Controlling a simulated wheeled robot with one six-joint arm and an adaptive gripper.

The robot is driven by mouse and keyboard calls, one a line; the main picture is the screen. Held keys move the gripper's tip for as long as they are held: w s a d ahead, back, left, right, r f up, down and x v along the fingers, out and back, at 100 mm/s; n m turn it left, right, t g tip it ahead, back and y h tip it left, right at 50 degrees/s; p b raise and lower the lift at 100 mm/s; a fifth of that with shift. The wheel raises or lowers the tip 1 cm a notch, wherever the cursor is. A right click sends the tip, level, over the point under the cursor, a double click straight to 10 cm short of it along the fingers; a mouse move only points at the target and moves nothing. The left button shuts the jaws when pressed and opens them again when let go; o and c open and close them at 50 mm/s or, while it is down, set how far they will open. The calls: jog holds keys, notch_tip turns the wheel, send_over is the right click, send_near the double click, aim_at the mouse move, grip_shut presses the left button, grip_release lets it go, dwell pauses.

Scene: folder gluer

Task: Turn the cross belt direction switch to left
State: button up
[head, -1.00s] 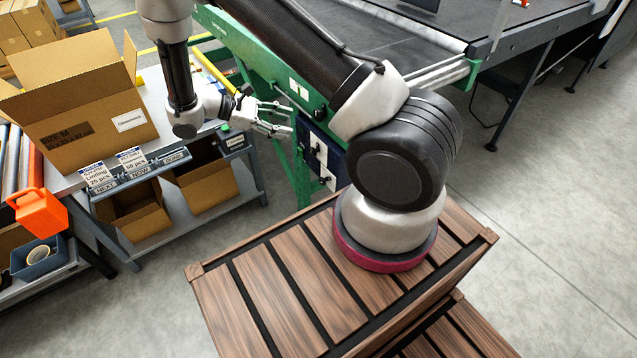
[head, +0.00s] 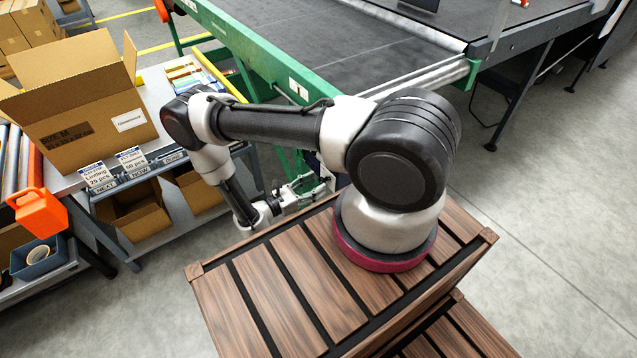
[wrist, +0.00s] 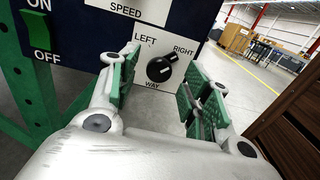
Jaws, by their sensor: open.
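The cross belt direction switch (wrist: 159,69) is a round black knob on a white plate marked LEFT, RIGHT and WAY. Its white pointer mark is turned to the upper right, toward RIGHT. My gripper (wrist: 164,62) is open in the wrist view, with one green-padded finger on each side of the knob. The knob shows between the fingers, with no visible contact. In the head view my gripper (head: 306,188) is low beside the control panel, just past the wooden platform's edge. The knob cannot be made out there.
A green ON/OFF switch (wrist: 38,103) and a SPEED plate (wrist: 122,6) are near the knob on the dark blue panel (wrist: 75,50). The wooden slatted platform (head: 290,290) is close below my arm. A bench with an open carton (head: 85,110) stands at left.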

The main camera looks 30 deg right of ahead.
aim_at(324, 180)
jog(key=shift+w+d, duration=0.1)
jog(key=shift+d, duration=1.05)
jog(key=shift+c, duration=0.4)
jog(key=c, duration=0.9)
jog(key=shift+c, duration=0.2)
